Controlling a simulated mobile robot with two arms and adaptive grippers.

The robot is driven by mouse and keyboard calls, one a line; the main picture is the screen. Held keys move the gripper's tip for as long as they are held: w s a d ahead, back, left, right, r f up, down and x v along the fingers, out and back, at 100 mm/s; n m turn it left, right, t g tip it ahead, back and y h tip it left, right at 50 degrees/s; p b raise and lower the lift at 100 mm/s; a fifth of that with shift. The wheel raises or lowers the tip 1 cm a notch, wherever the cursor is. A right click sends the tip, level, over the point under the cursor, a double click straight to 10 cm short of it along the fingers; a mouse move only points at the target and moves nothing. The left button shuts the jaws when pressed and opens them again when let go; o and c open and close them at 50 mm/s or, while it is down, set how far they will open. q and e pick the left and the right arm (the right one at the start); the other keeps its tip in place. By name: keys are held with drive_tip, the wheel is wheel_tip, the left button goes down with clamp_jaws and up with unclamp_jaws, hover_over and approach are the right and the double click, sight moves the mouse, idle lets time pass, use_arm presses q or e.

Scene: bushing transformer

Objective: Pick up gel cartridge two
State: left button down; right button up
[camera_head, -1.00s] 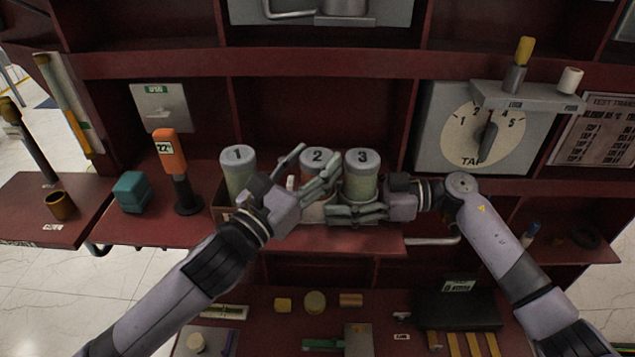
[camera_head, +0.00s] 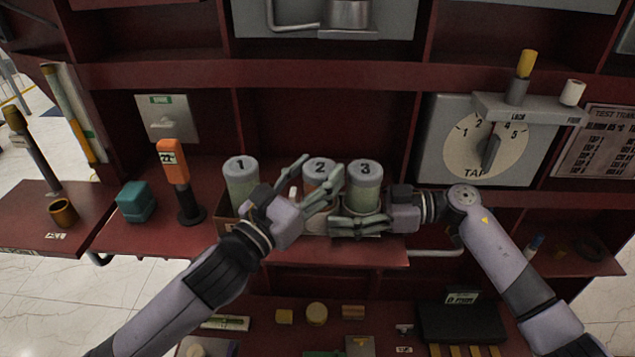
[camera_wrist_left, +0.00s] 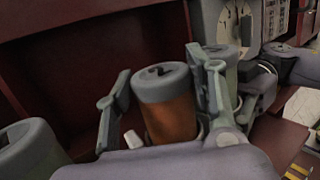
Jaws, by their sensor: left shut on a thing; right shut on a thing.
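Gel cartridge two (camera_head: 320,166) stands upright in the rack (camera_head: 227,232) on the red shelf, grey cap marked 2. It also shows in the left wrist view with its orange body (camera_wrist_left: 168,115). My left gripper (camera_head: 320,173) has one finger on either side of it and is shut on it; the fingers also show in the left wrist view (camera_wrist_left: 160,65). Cartridge three (camera_head: 365,182) is close on its right, cartridge one (camera_head: 241,182) on its left. My right gripper (camera_head: 338,223) crosses low in front of cartridge three, seemingly shut on the rack's front edge; its contact is partly hidden.
An orange-topped tool (camera_head: 174,162) and a teal block (camera_head: 135,201) stand left of the rack. The grey tap panel (camera_head: 452,108) is on the right. A red divider (camera_head: 325,70) runs above the cartridges. The lower shelf holds small parts.

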use_arm(q)
wheel_tip(320, 180, up, 18)
idle(0.4)
use_arm(e)
drive_tip(key=o, duration=1)
